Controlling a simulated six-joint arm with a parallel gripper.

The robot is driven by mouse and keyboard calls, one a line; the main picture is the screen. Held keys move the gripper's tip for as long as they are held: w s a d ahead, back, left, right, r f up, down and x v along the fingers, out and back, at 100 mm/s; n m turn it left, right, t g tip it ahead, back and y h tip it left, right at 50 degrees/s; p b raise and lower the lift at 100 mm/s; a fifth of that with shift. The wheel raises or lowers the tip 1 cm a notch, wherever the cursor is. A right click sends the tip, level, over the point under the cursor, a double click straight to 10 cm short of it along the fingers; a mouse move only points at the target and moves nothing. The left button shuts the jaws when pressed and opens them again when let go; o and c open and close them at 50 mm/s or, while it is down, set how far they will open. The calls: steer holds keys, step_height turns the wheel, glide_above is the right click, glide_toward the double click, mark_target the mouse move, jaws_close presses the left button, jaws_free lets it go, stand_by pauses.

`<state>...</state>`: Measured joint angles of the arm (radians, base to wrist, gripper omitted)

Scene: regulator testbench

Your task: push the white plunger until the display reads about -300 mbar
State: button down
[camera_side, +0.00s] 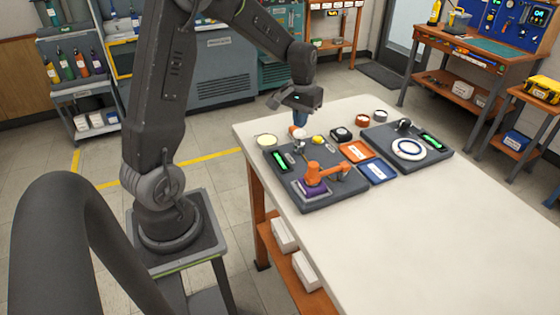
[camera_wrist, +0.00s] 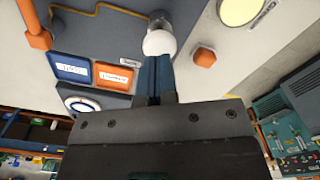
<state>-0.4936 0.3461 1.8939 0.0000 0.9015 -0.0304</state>
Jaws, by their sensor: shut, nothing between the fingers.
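The white plunger (camera_side: 299,134) stands at the back of the left dark testbench board (camera_side: 330,197). In the wrist view its rounded white head (camera_wrist: 159,42) is just beyond my fingertips, with a clear cylinder (camera_wrist: 163,20) behind it. My gripper (camera_side: 299,124) points down over the plunger, its blue fingers shut with nothing between them. In the wrist view the fingertips (camera_wrist: 157,57) overlap the lower edge of the white head; I cannot tell whether they touch. A green-lit display (camera_side: 280,160) is on the board's left side; its reading is too small to make out.
An orange jointed piece (camera_side: 318,172) and a purple block (camera_side: 313,187) are on the same board. Orange (camera_side: 356,151) and blue (camera_side: 377,171) trays lie to its right. A second board (camera_side: 440,152) holds a white ringed disc (camera_side: 408,149). The table's front is clear.

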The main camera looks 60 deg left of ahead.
steer(key=shift+r, duration=0.1)
steer(key=shift+r, duration=2.9)
steer(key=s+d+r+m+t, duration=0.25)
steer(key=s+d+r, duration=0.35)
steer(key=d, duration=0.5)
steer(key=s+d+m+t, duration=0.3)
steer(key=s+d, duration=0.5)
steer(key=s, duration=0.3)
steer(key=shift+s+d+r, duration=0.25)
steer(key=shift+d+r, duration=0.1)
steer(key=shift+r, duration=0.1)
